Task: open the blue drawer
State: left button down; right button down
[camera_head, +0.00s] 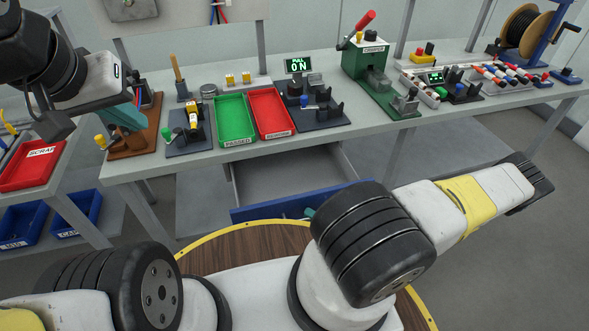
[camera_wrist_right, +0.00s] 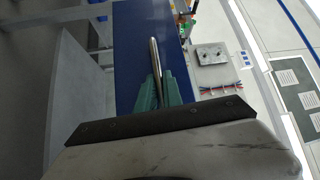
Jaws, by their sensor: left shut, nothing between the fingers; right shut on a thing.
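The blue drawer (camera_head: 262,210) is pulled out from under the workbench. Its grey inside (camera_head: 285,175) looks empty. In the right wrist view its blue front (camera_wrist_right: 130,50) fills the middle, with a metal bar handle (camera_wrist_right: 155,58) on it. My right gripper (camera_wrist_right: 158,90) is shut on the handle, its teal fingers on either side of the bar. In the head view only a teal tip of the right gripper (camera_head: 309,212) shows; my arm hides the rest. My left gripper (camera_head: 127,118) is shut and empty above the bench's left end, by a brown stand (camera_head: 135,143).
The bench top holds a green tray (camera_head: 235,119), a red tray (camera_head: 270,113), fixtures and a green press (camera_head: 375,75). A red scrap bin (camera_head: 35,165) stands at left. A round wooden top with a yellow rim (camera_head: 245,246) lies just in front of the drawer.

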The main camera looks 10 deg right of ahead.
jog(key=s, duration=0.7)
jog(key=shift+d+f, duration=0.1)
jog(key=shift+d, duration=0.05)
jog(key=c, duration=1.8)
grip_release()
jog(key=shift+o, duration=0.2)
jog(key=r+v, duration=0.1)
jog(key=v, duration=0.6)
jog(key=shift+s+d+f, duration=0.25)
jog(key=shift+d+f, duration=0.05)
jog(key=shift+f, duration=0.25)
